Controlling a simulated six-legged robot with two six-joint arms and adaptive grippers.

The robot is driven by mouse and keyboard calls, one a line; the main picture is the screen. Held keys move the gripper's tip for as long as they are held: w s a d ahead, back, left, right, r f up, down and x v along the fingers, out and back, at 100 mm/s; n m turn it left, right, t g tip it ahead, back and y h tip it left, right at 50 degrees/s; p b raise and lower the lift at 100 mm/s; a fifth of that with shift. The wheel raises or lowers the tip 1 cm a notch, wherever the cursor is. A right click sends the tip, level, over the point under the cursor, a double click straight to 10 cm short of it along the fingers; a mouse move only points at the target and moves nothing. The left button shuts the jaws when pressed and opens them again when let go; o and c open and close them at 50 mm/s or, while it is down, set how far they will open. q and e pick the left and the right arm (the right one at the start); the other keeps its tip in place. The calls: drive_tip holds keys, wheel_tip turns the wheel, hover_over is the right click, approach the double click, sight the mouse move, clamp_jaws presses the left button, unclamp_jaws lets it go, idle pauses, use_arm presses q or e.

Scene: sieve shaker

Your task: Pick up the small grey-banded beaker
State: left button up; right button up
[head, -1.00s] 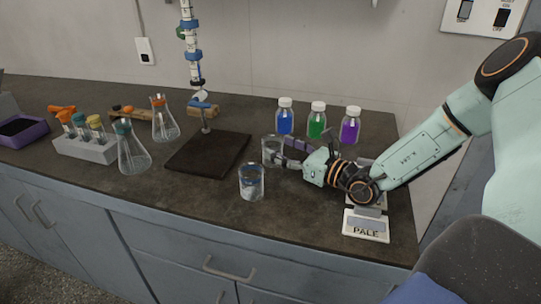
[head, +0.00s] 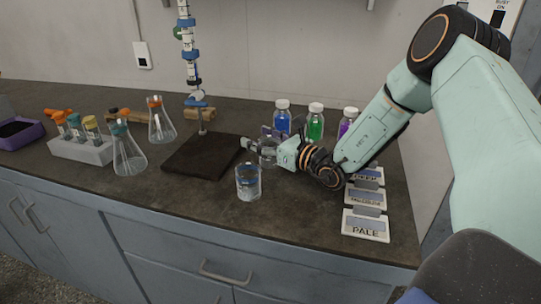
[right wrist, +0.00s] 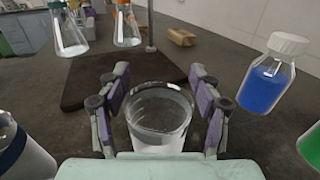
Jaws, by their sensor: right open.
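The small grey-banded beaker (right wrist: 158,125) is clear glass with a grey band near its rim. It stands upright on the counter. In the right wrist view it sits between the two purple-padded fingers of my right gripper (right wrist: 160,78), which are open with a gap showing at each side. In the head view the right gripper (head: 257,141) reaches in from the right and partly hides this beaker (head: 268,158). A second beaker with a blue band (head: 249,184) stands nearer the front edge, and shows at the left of the right wrist view (right wrist: 24,158). My left gripper is not in view.
Blue (head: 282,121), green (head: 315,124) and purple (head: 347,120) bottles stand just behind the gripper. A dark stand base (head: 200,158) lies to the left, with flasks and a tube rack (head: 82,151) beyond. Label cards, one reading PALE (head: 366,226), lie at the right.

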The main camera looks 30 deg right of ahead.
drive_tip(key=shift+c, duration=0.4)
drive_tip(key=shift+a, duration=0.15)
drive_tip(key=c, duration=1.1)
drive_tip(key=shift+c, duration=0.6)
